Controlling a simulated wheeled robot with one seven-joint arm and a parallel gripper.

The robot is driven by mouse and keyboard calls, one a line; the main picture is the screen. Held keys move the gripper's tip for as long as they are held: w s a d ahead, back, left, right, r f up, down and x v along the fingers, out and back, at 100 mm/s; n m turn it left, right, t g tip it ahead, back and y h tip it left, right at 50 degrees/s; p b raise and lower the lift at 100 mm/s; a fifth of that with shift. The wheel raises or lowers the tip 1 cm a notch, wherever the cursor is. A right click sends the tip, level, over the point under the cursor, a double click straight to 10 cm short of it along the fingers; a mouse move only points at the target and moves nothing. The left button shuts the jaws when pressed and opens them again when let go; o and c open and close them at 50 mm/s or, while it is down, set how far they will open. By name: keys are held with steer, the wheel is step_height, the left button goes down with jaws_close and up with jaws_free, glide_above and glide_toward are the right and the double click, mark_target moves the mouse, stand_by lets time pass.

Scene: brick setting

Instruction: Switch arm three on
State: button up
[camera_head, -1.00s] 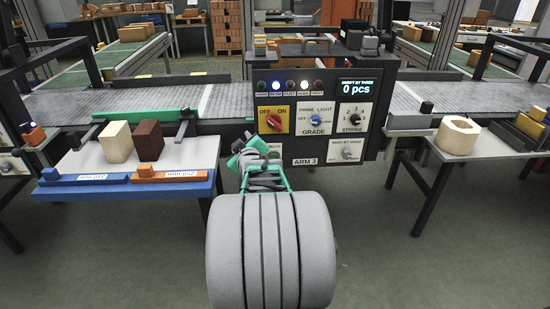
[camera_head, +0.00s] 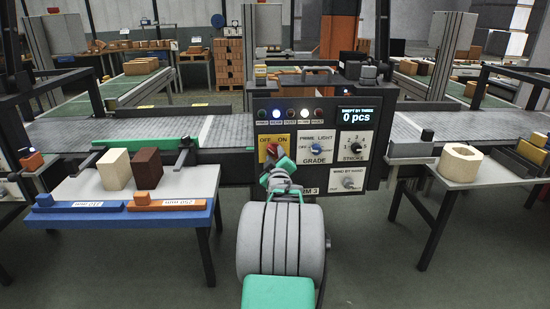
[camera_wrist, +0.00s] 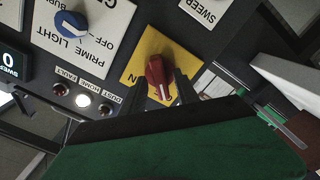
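The arm 3 control panel (camera_head: 330,115) stands ahead, with a yellow OFF/ON plate (camera_head: 263,141) carrying a red rotary switch (camera_wrist: 157,74). My gripper (camera_head: 279,160) is in front of the switch and hides much of it in the head view. In the wrist view my gripper (camera_wrist: 162,82) has its dark fingers on either side of the red handle, apart from each other; contact with the handle cannot be made out. The ARM 3 label (camera_head: 309,191) is partly covered by my arm. The display (camera_head: 358,115) reads 0 pcs.
A blue PRIME LIGHT/GRADE knob (camera_head: 317,148), a STROKE knob (camera_head: 355,145) and a WIND BY HAND knob (camera_head: 348,183) share the panel. Blue and white lamps are lit. A table with blocks (camera_head: 205,178) stands left, another table (camera_head: 470,170) right.

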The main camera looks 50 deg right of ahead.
jaws_close()
steer(key=shift+f+m+b, duration=0.1)
steer(key=shift+m+b, duration=0.2)
steer(key=shift+b, duration=0.1)
steer(key=shift+f+m+b, duration=0.1)
steer(key=shift+m+b, duration=0.8)
steer(key=m+b, duration=0.2)
steer(key=shift+m, duration=0.3)
steer(key=m+b, duration=0.4)
steer(key=m, duration=0.2)
steer(key=m+b, duration=0.1)
steer(key=m, duration=0.2)
steer(key=shift+m+b, duration=0.4)
steer(key=shift+r+m+b, duration=0.2)
steer(key=shift+m+b, duration=0.25)
steer(key=shift+m, duration=1.05)
